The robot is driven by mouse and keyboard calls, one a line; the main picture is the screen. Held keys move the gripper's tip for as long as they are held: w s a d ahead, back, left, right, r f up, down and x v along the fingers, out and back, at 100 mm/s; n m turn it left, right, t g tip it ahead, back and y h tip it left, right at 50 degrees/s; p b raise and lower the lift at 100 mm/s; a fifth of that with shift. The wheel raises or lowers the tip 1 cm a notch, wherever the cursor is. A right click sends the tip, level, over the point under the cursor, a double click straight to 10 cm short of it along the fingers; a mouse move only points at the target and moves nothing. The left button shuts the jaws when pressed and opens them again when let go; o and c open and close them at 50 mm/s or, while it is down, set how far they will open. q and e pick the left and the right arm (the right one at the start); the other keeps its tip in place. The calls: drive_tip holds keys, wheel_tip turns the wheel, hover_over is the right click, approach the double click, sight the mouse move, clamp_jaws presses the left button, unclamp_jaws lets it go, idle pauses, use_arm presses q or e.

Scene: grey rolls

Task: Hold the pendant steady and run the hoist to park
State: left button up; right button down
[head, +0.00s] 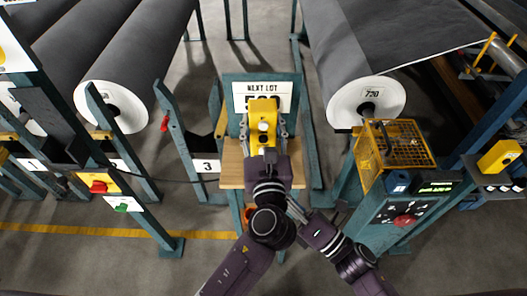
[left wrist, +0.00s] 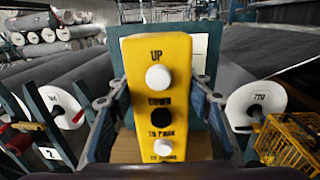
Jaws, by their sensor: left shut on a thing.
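The yellow pendant (head: 263,108) stands upright over a small wooden shelf, in front of a "NEXT LOT" board. My left gripper (head: 264,128) is shut on it, one finger on each side. In the left wrist view the pendant (left wrist: 178,55) faces me, with labels UP, DOWN, TO PARK and a lower, partly cut-off one. White, black and white buttons show down its face, the white TO PARK button (left wrist: 163,147) low. My right gripper (head: 296,209) is low and right of the left wrist, apart from the pendant; its fingers are too small and partly covered to tell.
The wooden shelf (head: 232,170) and teal posts surround the pendant. Large grey rolls (head: 135,62) lie left and right. A yellow wire basket (head: 402,150) and a control box with a red button (head: 404,221) stand right. A red-and-yellow switch panel (head: 98,187) stands left.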

idle(0.4)
use_arm(q)
drive_tip(key=o, duration=1.8)
drive_tip(key=shift+s, duration=0.1)
drive_tip(key=s, duration=1.1)
drive_tip(key=shift+s+d, duration=0.4)
